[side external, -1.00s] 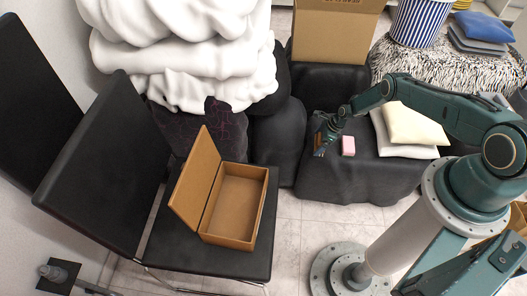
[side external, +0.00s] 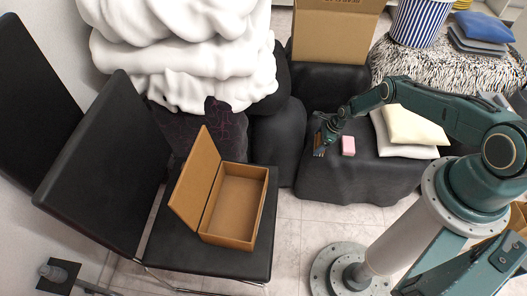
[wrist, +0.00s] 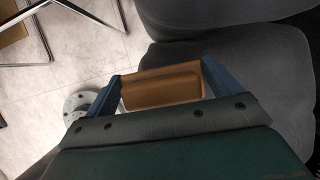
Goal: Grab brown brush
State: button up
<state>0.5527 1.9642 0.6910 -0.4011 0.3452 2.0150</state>
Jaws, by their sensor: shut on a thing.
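My gripper (side external: 321,145) is at the left edge of the black-covered seat in the side view. In the wrist view its two blue fingers (wrist: 160,88) are shut on a brown block-like thing, the brown brush (wrist: 162,92). The brush spans the whole gap between the fingers. In the side view only a small brown part of the brush (side external: 318,142) shows beside the gripper; its bristles cannot be made out clearly.
A pink block (side external: 348,146) lies just right of my gripper. Cream cushions (side external: 415,125) lie farther right. An open brown box (side external: 238,203) with its lid up stands on a black chair (side external: 165,255) at left. Tiled floor (side external: 310,215) is free between them.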

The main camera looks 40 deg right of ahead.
aim_at(319, 138)
jog(key=shift+r, duration=0.25)
notch_tip(319, 138, up, 20)
jog(key=shift+f, duration=0.25)
dwell(0.8)
dwell(0.6)
